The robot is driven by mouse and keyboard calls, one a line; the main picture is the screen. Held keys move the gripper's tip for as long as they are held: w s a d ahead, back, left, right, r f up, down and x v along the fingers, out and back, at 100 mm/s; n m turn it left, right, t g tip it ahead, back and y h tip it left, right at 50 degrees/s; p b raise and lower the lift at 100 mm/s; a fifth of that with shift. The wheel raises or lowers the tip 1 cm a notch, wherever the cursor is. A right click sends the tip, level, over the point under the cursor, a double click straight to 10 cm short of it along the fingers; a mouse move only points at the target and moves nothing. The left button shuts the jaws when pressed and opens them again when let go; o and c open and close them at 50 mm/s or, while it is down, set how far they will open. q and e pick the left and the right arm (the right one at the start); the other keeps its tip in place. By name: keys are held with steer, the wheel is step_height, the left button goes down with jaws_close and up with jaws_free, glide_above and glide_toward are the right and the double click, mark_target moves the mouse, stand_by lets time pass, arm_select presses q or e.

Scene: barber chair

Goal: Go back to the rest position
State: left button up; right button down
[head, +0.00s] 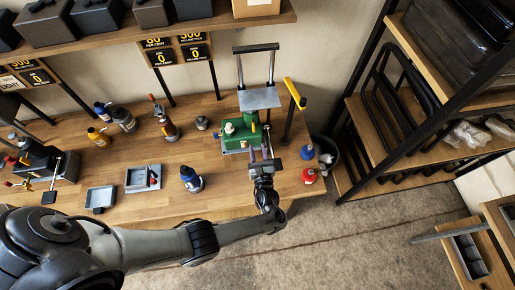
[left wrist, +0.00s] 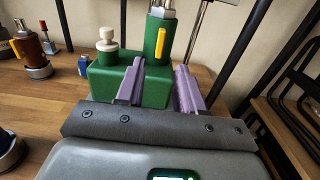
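My left arm comes in from the lower left of the head view. Its gripper (head: 262,153) is over the front edge of the wooden bench, just in front of a green machine (head: 238,134). In the left wrist view the two purple fingers of the gripper (left wrist: 160,84) stand apart with nothing held between them. The green machine (left wrist: 106,78) with a pale knob and yellow lever is right beyond the fingertips; I cannot tell whether they touch it. My right gripper is in neither view.
Bottles (head: 166,123), grey trays (head: 142,178) and a dark-blue bottle (head: 191,179) stand on the bench (head: 222,185). A red bottle (head: 309,176) and a blue one (head: 307,152) stand at its right end. A black-framed shelf rack (head: 362,120) is at right. Carpet (head: 375,235) is clear.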

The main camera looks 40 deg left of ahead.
arm_select(q)
steer(key=s+a+f+n+g+h, duration=0.2)
steer(key=s+f, duration=0.4)
steer(key=s, duration=0.3)
steer(key=s+a+f+n+g+h, duration=0.25)
steer(key=s+f, duration=0.35)
steer(key=s, duration=0.3)
steer(key=d+r+n+g+h, duration=0.1)
steer(key=d+r+n+h, duration=0.35)
steer(key=r+n, duration=0.4)
steer(key=d+r+n+h, duration=0.4)
steer(key=d+r+n, duration=0.1)
steer(key=r, duration=0.7)
steer(key=s+d+r+n+g, duration=0.1)
steer(key=s+r+n+g, duration=0.1)
steer(key=s+n, duration=0.3)
steer(key=shift+s+d+r+n+g+h, duration=0.25)
steer(key=shift+s+r+n+g+h, duration=0.15)
steer(key=shift+n, duration=0.2)
